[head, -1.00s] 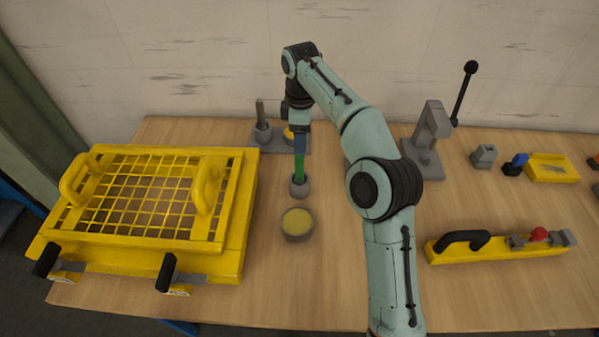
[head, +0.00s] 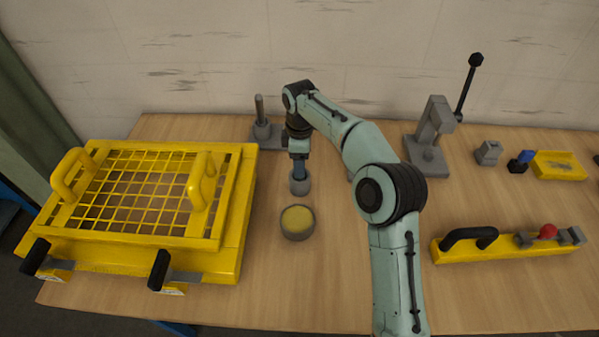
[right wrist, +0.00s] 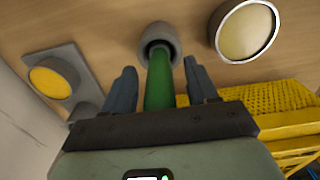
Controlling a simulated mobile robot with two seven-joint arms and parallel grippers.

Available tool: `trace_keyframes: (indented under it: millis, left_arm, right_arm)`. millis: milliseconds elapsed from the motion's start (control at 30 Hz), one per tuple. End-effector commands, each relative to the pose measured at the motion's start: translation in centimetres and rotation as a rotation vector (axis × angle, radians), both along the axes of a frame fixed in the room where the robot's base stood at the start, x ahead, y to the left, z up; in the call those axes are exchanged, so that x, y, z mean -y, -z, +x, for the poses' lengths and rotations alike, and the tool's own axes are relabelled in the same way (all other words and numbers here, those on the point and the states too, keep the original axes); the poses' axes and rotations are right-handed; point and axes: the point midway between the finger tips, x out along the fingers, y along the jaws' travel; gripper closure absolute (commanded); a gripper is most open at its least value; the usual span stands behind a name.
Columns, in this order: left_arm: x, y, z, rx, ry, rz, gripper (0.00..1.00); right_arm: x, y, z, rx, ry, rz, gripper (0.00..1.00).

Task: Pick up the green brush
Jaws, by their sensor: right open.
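The green brush (right wrist: 160,82) stands in a grey cup-shaped holder (head: 300,185), which also shows in the right wrist view (right wrist: 158,42). My right gripper (head: 300,172) is low over the holder. In the right wrist view my right gripper (right wrist: 162,82) is open, with one blue-grey finger on each side of the green handle and a gap at both sides. In the head view the gripper hides the brush. The brush's lower end is hidden in the holder. My left gripper is not in view.
A round tin with yellow contents (head: 297,222) stands just in front of the holder. A yellow crate with a grid lid (head: 232,245) is at left. A grey post stand (head: 262,130) is behind. A yellow handled bar (head: 500,250) and a lever press (head: 428,140) are at right.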

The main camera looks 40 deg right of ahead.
Motion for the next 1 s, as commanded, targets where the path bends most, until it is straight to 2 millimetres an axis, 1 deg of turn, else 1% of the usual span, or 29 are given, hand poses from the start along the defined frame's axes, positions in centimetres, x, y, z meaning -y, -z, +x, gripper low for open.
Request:
trace_keyframes:
  millis: [67, 100, 167, 200, 267, 533, 667, 767, 867, 967, 1000]
  left_arm:
    - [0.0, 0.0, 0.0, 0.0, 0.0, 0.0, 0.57]
    - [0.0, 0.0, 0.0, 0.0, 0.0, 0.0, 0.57]
    - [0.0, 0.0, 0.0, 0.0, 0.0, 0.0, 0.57]
    - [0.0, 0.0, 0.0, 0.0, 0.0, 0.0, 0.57]
    - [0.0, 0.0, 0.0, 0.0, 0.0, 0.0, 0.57]
    - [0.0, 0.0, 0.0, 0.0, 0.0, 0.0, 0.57]
    - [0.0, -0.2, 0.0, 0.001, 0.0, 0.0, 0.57]
    - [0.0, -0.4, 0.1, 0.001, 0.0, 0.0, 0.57]
    - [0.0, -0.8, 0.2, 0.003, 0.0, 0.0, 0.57]
    - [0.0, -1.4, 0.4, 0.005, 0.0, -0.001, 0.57]
    - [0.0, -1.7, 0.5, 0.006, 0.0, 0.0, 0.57]
  right_arm:
    - [0.0, 0.0, 0.0, 0.0, 0.0, 0.0, 0.42]
    - [0.0, 0.0, 0.0, 0.0, 0.0, 0.0, 0.48]
    - [0.0, 0.0, 0.0, 0.0, 0.0, 0.0, 0.68]
    - [0.0, 0.0, 0.0, 0.0, 0.0, 0.0, 0.81]
    - [0.0, 0.0, 0.0, 0.0, 0.0, 0.0, 1.0]
    - [0.0, -0.1, 0.0, 0.0, 0.0, 0.0, 1.0]
    - [0.0, -0.5, 0.0, 0.001, 0.0, 0.0, 1.0]
    - [0.0, -1.4, 0.1, 0.003, 0.0, -0.001, 1.0]
    - [0.0, -2.8, 0.1, 0.004, 0.0, -0.001, 1.0]
    - [0.0, -4.6, 0.1, 0.004, 0.0, -0.001, 1.0]
    - [0.0, -5.5, 0.1, 0.006, 0.0, -0.001, 1.0]
